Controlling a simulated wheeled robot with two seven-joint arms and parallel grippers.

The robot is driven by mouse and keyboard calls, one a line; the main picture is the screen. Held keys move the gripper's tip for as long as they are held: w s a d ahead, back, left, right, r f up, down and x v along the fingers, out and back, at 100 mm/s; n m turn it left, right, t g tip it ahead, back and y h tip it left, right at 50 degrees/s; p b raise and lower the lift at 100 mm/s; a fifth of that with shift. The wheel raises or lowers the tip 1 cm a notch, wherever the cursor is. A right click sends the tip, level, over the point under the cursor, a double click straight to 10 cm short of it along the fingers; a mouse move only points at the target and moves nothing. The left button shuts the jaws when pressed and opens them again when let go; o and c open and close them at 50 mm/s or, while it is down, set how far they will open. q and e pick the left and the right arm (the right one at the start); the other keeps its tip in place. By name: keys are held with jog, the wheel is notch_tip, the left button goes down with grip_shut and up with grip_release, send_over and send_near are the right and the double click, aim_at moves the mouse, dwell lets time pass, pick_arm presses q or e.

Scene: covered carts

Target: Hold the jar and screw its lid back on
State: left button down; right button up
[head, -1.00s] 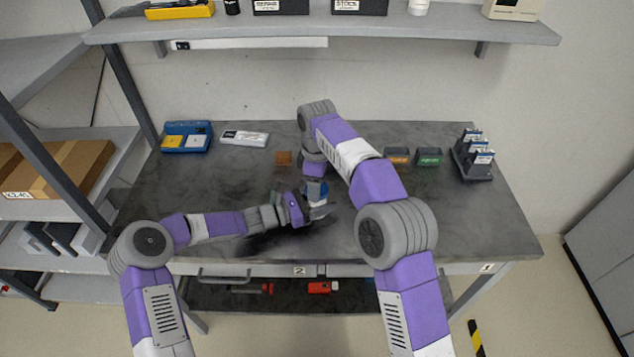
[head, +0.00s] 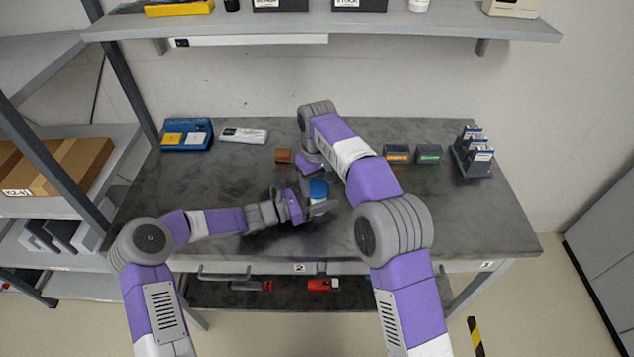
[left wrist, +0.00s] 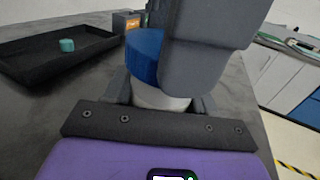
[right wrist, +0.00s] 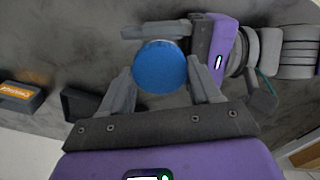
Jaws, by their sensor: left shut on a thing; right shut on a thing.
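The jar stands in my left gripper with its blue lid (head: 318,189) on top. In the left wrist view the pale jar body (left wrist: 160,98) shows between the left fingers, below the lid (left wrist: 143,55). My left gripper (head: 312,207) is shut on the jar from the left side. My right gripper (right wrist: 163,82) reaches from above and is shut on the blue lid (right wrist: 160,67), one finger on each side. A dark right finger hides part of lid and jar in the left wrist view. Whether the lid sits level on the thread cannot be told.
A black tray (left wrist: 30,68) holds a small teal piece (left wrist: 66,45). A brown block (head: 284,156), a blue case (head: 187,134) and a white packet (head: 243,135) lie behind. The front-right table is clear.

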jog(key=m, duration=2.1)
jog(key=shift+m, duration=0.3)
jog(key=m, duration=1.1)
jog(key=shift+m, duration=0.4)
jog(key=o, duration=1)
